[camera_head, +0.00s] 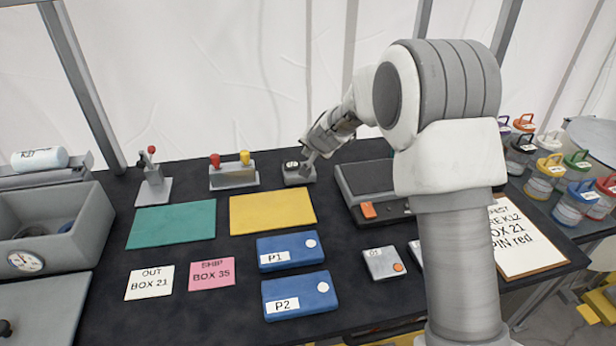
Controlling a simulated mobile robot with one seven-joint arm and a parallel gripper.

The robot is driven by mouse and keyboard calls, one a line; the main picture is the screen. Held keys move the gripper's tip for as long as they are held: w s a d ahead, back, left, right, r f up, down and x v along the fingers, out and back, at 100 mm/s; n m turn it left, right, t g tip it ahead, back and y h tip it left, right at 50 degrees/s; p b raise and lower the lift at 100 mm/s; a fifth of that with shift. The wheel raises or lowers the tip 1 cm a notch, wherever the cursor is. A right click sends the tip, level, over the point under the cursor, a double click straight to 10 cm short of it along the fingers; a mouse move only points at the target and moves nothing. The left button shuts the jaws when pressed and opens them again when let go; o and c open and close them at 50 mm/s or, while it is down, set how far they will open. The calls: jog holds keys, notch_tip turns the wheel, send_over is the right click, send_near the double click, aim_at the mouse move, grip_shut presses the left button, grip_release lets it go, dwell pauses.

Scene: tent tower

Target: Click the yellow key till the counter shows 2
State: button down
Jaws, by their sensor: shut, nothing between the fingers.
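A small grey device (298,178) stands at the back of the black table, with a dark round window (292,165) on its upper left that may be the counter. Its digits are too small to read. My gripper (308,168) is shut and empty, pointing down at the right part of this device. I cannot tell whether its tips touch it. No yellow key shows clearly on the device; the gripper covers that part. A yellow knob (245,157) and a red knob (215,160) stand on a grey holder (234,178) to the left.
A yellow mat (272,211) and a green mat (172,224) lie in front. A black-topped scale (367,178) stands right of the device, close to my arm. Blue boxes P1 (290,250) and P2 (300,295) lie nearer. A lever (152,180) stands at the left.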

jog(key=shift+f+b, duration=0.6)
jog(key=shift+f, duration=0.5)
dwell(1.1)
jog(key=shift+f+b, duration=0.4)
jog(key=shift+b, duration=0.05)
jog(key=shift+f+b, duration=0.5)
dwell(0.5)
jog(key=shift+r, duration=0.1)
jog(key=shift+r+p, duration=0.8)
notch_tip(320, 180, up, 5)
jog(key=p, duration=0.4)
